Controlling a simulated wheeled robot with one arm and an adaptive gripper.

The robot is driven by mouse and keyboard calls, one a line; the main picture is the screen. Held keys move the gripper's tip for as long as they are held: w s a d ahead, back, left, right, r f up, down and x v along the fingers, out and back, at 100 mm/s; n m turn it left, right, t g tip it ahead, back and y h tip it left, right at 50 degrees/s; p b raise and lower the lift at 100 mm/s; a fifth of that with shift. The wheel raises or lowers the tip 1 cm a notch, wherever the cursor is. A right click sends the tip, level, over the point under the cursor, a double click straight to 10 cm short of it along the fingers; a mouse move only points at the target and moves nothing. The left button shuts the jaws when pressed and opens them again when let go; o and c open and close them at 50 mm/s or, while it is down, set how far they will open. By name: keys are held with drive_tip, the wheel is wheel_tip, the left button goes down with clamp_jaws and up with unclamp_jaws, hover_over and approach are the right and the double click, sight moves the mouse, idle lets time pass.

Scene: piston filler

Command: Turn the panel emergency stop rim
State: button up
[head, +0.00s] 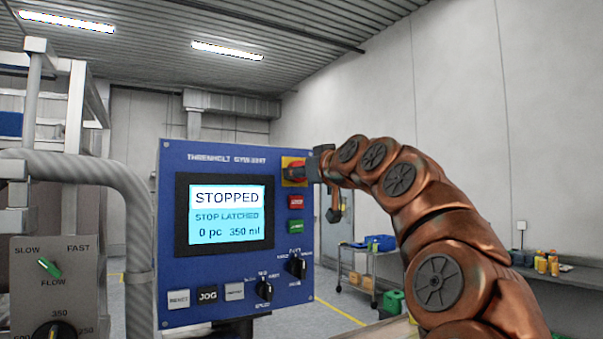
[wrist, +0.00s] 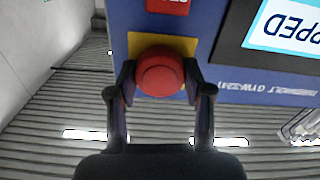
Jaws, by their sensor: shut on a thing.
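The panel emergency stop (head: 294,171) is a red mushroom knob on a yellow backing plate, at the upper right corner of the blue control panel (head: 170,260). In the wrist view the red knob (wrist: 160,72) sits between my two fingers, one on each side of its rim. My gripper (head: 314,170) is shut on the rim, with its fingertips (wrist: 160,85) at the knob's sides. In the head view the gripper partly hides the knob. The panel screen (head: 227,212) reads STOPPED, STOP LATCHED, 0 pc, 350 ml.
Below the knob are a red button (head: 295,202), a green button (head: 295,227) and black selector knobs (head: 296,266). A grey box with a flow lever (head: 49,267) stands at left beside a thick grey pipe (head: 100,170). A cart (head: 362,262) stands behind at right.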

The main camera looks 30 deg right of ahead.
drive_tip(key=shift+m, duration=3.6)
drive_tip(key=o, duration=1.2)
drive_tip(key=s, duration=0.8)
drive_tip(key=s+a, duration=0.1)
drive_tip(key=s, duration=0.3)
